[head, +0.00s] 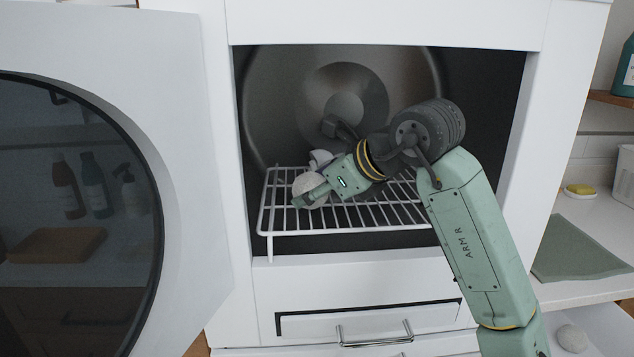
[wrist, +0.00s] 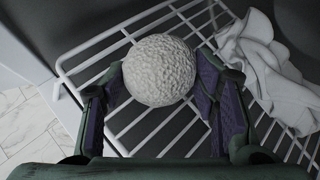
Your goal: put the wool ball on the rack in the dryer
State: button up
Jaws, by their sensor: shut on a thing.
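The wool ball (wrist: 159,70) is round, off-white and bumpy. My gripper (wrist: 165,88) is shut on it, with a purple-lined finger on each side in the wrist view. The ball is over the white wire rack (wrist: 100,46) inside the open dryer (head: 272,90). Whether the ball touches the bars or hangs just above them, I cannot tell. In the head view my gripper (head: 312,196) reaches in from the right, and the ball (head: 308,184) shows partly behind its fingers near the rack's left part.
A crumpled white cloth (wrist: 265,60) lies on the rack beside the ball. The open dryer door (head: 190,170) stands to the left. The rack's right part (head: 400,212) looks bare. A pale round thing (head: 571,338) lies at lower right, outside the dryer.

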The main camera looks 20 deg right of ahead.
jog(key=shift+f, duration=0.15)
jog(key=shift+f, duration=0.1)
jog(key=shift+f+b, duration=0.15)
jog(key=shift+b, duration=0.15)
jog(key=o, duration=1)
jog(key=shift+o, duration=0.2)
jog(key=shift+r, duration=0.25)
jog(key=b+v, duration=0.3)
jog(key=v, duration=0.9)
